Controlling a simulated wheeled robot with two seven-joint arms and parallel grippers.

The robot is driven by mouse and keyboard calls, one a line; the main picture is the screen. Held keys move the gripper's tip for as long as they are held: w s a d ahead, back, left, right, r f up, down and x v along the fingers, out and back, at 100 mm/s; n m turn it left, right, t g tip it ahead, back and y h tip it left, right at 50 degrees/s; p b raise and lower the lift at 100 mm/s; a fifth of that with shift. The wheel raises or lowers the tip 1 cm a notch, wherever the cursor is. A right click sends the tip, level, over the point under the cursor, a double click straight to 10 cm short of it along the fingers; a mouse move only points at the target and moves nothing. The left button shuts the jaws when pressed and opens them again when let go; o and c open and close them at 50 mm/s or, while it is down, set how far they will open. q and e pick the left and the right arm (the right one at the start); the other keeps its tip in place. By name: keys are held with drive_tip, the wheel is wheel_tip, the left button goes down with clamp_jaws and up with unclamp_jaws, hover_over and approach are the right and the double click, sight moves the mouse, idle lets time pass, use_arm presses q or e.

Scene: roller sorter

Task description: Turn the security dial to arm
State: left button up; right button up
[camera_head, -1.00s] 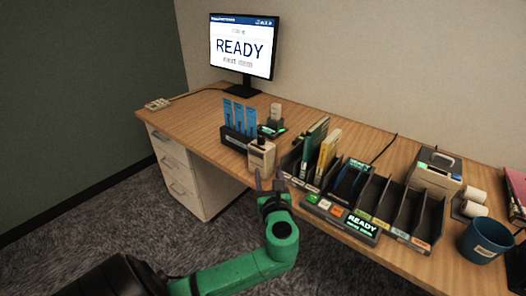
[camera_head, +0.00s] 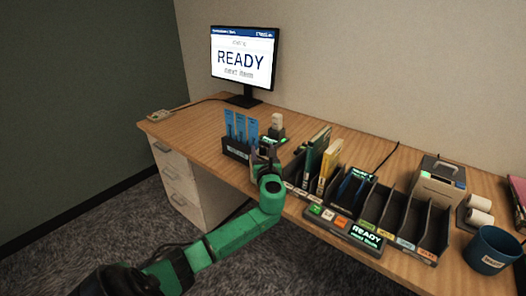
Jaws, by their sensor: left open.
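My left gripper (camera_head: 264,160) is open at the desk's front edge, beside the black holder (camera_head: 236,150) with blue upright cards (camera_head: 240,127). It overlaps a small beige box that is now almost wholly hidden behind it. I cannot make out a security dial clearly, nor whether the fingers touch anything. My right gripper is not in view.
The sorter (camera_head: 395,225) with several slots and a READY panel (camera_head: 366,235) stands right of my gripper. A monitor (camera_head: 243,58) stands behind. A beige printer (camera_head: 438,180) and blue bin (camera_head: 491,250) are at right. The desk's left (camera_head: 190,118) is mostly clear.

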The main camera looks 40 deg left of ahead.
use_arm(q)
clamp_jaws()
